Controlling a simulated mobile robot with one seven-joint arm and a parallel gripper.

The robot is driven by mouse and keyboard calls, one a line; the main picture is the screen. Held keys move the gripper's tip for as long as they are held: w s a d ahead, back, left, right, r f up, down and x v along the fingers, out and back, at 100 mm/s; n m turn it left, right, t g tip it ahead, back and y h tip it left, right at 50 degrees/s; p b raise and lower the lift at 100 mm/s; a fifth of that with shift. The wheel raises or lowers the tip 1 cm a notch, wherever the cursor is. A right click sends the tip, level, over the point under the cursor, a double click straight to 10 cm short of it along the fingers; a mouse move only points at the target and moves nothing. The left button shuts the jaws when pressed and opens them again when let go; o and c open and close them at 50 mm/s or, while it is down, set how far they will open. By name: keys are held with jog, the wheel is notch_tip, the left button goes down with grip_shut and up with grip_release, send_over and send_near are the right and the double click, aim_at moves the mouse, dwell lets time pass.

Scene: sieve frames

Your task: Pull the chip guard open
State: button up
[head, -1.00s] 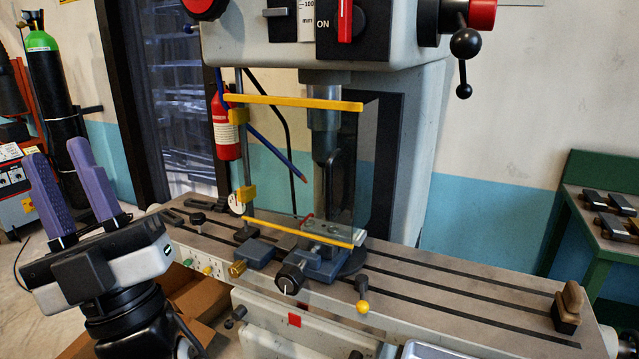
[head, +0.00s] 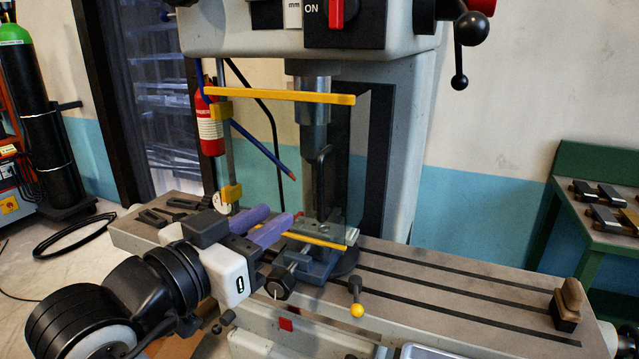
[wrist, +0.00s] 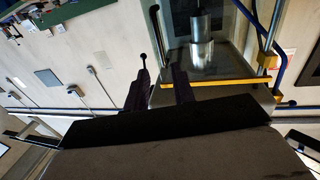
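The chip guard (head: 280,95) is a clear panel with yellow strips along its top and bottom. It stands in front of the drill spindle, hung by yellow brackets on a post at its left. In the wrist view one yellow strip of the guard (wrist: 225,84) crosses right of centre. My gripper (head: 281,212) has purple fingers and points right, at the guard's lower left part in the head view. In the wrist view my gripper (wrist: 160,70) is open, a gap between dark fingers; the right finger overlaps the strip's left end. Contact cannot be told.
A vise (head: 318,262) sits on the slotted machine table (head: 430,290) under the spindle, with a yellow-knobbed lever (head: 356,308) beside it. A red extinguisher (head: 208,125) hangs behind the post. A wooden-handled block (head: 568,305) stands at the table's right. The table's right half is mostly clear.

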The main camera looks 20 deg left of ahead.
aim_at(318, 188)
jog(key=p+x, duration=0.2)
jog(key=x, duration=1)
jog(key=shift+w+p, duration=0.15)
jog(key=shift+p, duration=0.25)
grip_shut()
